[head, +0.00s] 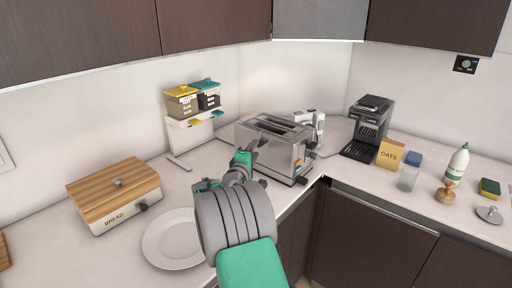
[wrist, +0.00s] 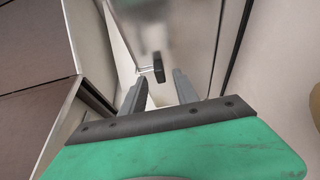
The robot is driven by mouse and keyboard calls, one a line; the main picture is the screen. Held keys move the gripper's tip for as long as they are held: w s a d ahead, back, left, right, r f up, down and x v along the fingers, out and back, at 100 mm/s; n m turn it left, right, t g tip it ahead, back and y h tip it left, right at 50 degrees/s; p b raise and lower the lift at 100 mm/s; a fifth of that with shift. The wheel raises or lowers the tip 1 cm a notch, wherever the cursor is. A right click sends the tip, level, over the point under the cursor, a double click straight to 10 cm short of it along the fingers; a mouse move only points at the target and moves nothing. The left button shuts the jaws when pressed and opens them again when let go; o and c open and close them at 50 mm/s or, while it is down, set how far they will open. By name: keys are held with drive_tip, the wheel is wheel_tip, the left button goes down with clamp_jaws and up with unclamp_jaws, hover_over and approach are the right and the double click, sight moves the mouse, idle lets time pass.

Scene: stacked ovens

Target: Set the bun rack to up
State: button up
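A silver toaster (head: 285,158) with long slots on top stands at the counter corner in the head view. I cannot make out a separate bun rack on it. The wrist view shows a pale metallic surface, likely the toaster's side (wrist: 185,35), with a small black lever or knob (wrist: 158,68) on it. My gripper (head: 251,150) is at the toaster's near left end in the head view. In the wrist view its two grey fingers (wrist: 159,88) are apart, with the black lever just beyond the gap. Nothing is held. My arm hides part of the toaster's near end.
A bread box (head: 112,197) and a white plate (head: 175,240) are left of my arm. A shelf with canisters (head: 193,105) is behind. A coffee machine (head: 366,128), an oats box (head: 391,154), a glass (head: 407,179) and a bottle (head: 458,163) stand right.

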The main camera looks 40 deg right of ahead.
drive_tip(key=x, duration=0.2)
drive_tip(key=shift+w+d, duration=0.15)
drive_tip(key=shift+d, duration=0.15)
drive_tip(key=shift+c, duration=0.6)
clamp_jaws()
idle(0.6)
